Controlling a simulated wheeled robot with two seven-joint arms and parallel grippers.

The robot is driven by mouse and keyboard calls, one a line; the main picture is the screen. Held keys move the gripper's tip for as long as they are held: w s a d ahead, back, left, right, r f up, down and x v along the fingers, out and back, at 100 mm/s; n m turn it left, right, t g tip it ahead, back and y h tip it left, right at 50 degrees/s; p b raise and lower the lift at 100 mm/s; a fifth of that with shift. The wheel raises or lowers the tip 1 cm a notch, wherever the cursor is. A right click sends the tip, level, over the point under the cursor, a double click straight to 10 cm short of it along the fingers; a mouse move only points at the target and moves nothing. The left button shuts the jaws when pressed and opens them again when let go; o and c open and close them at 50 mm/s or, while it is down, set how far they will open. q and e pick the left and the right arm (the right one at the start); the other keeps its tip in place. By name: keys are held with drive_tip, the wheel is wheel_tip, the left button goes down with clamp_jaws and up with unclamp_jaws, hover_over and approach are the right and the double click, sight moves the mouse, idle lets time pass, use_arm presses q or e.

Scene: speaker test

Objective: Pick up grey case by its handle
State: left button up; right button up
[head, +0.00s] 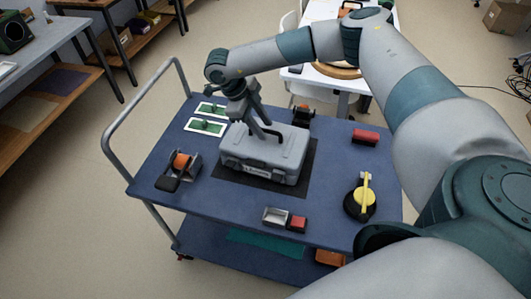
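The grey case (264,152) lies flat on a dark mat (225,168) on the blue top of a cart. My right gripper (262,131) points down at the top of the case, where its handle is. The fingers and wrist cover most of the handle. I cannot tell whether the fingers are closed on the handle or only beside it. The case appears to rest on the mat. My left gripper is not in view.
On the cart top (235,203) are two green boards (205,125), an orange-and-black tape dispenser (180,170), a red block (365,136), a small tray with a red part (283,218) and a yellow-and-black tool (361,197). A grey rail (140,104) rises at the left end.

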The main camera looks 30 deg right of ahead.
clamp_jaws()
idle(1.2)
drive_tip(key=shift+r, duration=0.1)
